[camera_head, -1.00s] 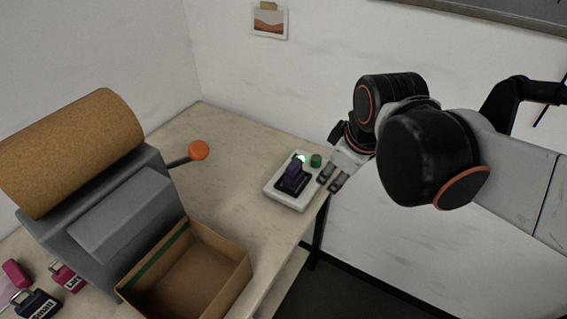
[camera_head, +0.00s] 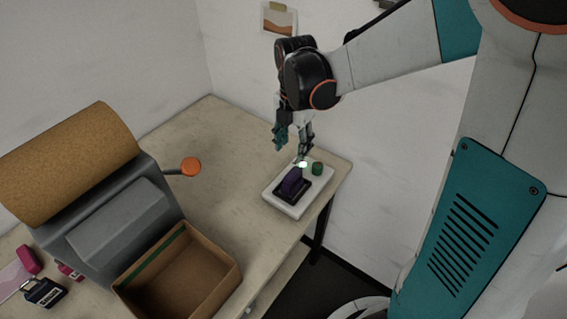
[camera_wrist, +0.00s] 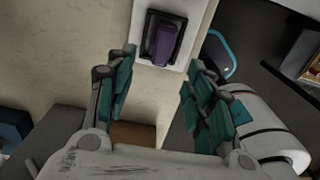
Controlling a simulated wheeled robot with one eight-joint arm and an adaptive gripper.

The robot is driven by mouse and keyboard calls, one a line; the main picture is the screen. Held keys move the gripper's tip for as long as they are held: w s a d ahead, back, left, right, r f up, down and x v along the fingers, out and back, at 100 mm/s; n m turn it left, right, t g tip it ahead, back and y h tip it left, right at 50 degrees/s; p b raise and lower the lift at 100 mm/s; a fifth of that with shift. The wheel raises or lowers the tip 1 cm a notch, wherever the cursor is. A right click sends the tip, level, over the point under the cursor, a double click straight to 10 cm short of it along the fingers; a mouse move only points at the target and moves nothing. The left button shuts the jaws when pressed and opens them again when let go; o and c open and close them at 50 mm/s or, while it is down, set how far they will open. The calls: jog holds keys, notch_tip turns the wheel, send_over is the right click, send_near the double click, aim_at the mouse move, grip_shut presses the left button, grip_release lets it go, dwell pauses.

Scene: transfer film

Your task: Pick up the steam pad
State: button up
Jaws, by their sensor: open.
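A dark purple block (camera_head: 292,182), which I take for the steam pad, sits in a black frame (camera_head: 280,195) on a white base (camera_head: 291,208) at the table's right end. The block also shows at the top of the wrist view (camera_wrist: 163,45). My gripper (camera_head: 292,146) is open and empty, its fingers pointing down, above and slightly behind the block in the head view. In the wrist view, the block lies beyond the fingertips, between the lines of the two fingers. Nothing touches the block as far as I can see.
A green knob (camera_head: 317,168) and a small bright light (camera_head: 303,164) are at the back of the base. A grey machine with a cork roll (camera_head: 70,155) and orange-knobbed lever (camera_head: 190,166) stands left. An open cardboard box (camera_head: 215,254) is in front. Padlocks (camera_head: 44,292) lie lower left.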

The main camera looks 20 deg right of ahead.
aim_at(293, 173)
notch_tip(293, 173, down, 7)
jog(key=shift+r+b, duration=0.15)
jog(key=shift+b, duration=0.5)
jog(key=shift+s+f+b, duration=0.15)
jog(key=shift+f+b, duration=0.25)
jog(key=shift+f, duration=1)
jog(key=shift+s+f+b, duration=0.1)
jog(key=shift+f+b, duration=0.3)
jog(key=shift+f, duration=0.95)
grip_shut()
